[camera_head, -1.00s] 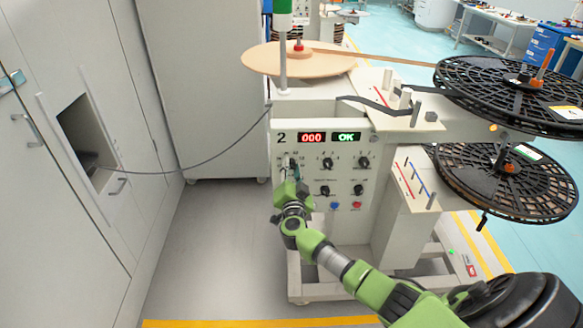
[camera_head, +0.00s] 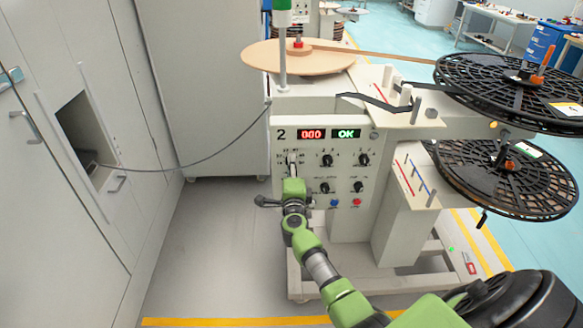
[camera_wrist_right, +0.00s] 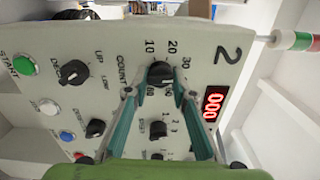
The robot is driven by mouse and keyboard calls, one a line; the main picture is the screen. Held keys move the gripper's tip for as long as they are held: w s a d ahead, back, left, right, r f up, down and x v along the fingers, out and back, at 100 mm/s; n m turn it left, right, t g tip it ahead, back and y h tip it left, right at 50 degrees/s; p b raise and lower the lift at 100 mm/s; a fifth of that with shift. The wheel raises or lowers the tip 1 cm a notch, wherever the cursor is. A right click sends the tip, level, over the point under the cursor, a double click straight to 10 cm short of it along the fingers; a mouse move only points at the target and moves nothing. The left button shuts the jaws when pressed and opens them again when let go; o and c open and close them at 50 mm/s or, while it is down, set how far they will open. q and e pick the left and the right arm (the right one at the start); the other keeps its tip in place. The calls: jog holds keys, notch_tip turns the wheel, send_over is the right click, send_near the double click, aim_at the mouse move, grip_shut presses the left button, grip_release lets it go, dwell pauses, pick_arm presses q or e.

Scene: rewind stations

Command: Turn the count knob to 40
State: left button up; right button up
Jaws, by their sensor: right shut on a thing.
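The count knob (camera_wrist_right: 160,73) is the black knob beside the printed word COUNT, with 10, 20, 30 and further numbers around it. In the wrist view my right gripper (camera_wrist_right: 156,88) has one teal finger on each side of it and is shut on it. Which number the knob points at is not clear. In the head view the right gripper (camera_head: 292,162) reaches the upper left of the station's panel (camera_head: 312,181) and hides the knob there. My left gripper is not in view.
Other black knobs (camera_head: 327,160) sit close to the right on the panel, with blue and red buttons (camera_head: 357,202) below. The red display (camera_head: 311,134) reads 000 and the green one (camera_head: 346,134) reads OK. Black reels (camera_head: 512,92) stick out at the right.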

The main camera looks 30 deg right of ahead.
jog(key=m, duration=0.2)
jog(key=m+b, duration=0.1)
jog(key=m, duration=0.2)
jog(key=shift+a+f+m, duration=0.1)
jog(key=shift+f+m, duration=0.1)
jog(key=shift+m, duration=0.1)
dwell(0.5)
jog(key=o, duration=1.1)
jog(key=shift+r, duration=0.1)
jog(key=v, duration=0.7)
jog(key=shift+s, duration=0.25)
jog(key=shift+a, duration=0.1)
